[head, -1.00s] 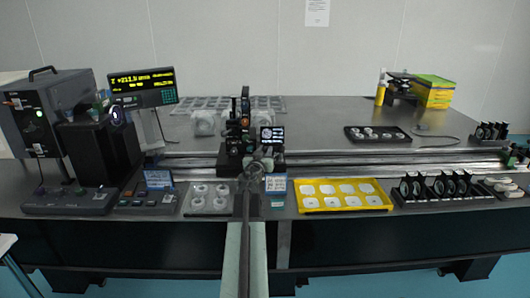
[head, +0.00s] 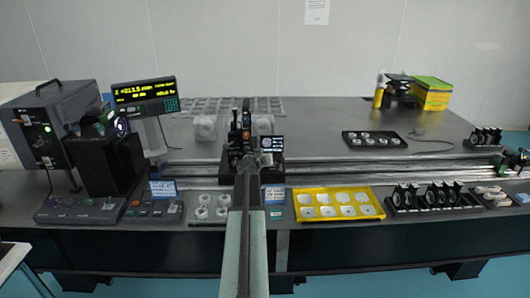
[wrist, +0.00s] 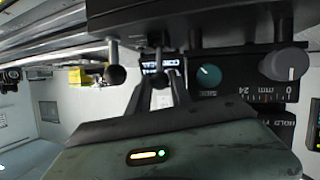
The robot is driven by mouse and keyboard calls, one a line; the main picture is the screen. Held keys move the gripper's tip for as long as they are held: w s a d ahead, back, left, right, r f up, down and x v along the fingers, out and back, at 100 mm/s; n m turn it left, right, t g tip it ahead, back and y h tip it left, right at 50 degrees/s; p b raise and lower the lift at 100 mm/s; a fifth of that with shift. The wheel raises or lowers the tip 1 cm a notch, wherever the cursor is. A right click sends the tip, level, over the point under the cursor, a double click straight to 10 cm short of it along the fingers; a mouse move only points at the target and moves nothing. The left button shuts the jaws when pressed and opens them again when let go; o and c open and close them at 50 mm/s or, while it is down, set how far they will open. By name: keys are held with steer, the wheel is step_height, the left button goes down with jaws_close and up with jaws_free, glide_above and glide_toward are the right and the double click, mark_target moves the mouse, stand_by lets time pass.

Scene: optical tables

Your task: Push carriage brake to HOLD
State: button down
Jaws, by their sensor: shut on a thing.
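The black carriage (head: 238,150) stands on the long rail near the middle of the table. My gripper (head: 247,168) reaches its front from below, at the end of my straight arm. In the wrist view, my gripper's fingers (wrist: 160,88) close together under the carriage's dark front panel. They appear shut on the brake lever (wrist: 155,45), a dark stem coming down from the panel; its tip is mostly hidden between them.
A ball-ended post (wrist: 116,75), a teal knob (wrist: 208,76) and a grey knob (wrist: 288,63) are close to the fingers. A yellow tray (head: 337,215) lies right of my arm, and a readout (head: 146,91) stands at the left. The rail (head: 370,170) is clear to the right.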

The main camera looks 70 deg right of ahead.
steer(key=shift+w, duration=0.1)
steer(key=c, duration=1.2)
jaws_free()
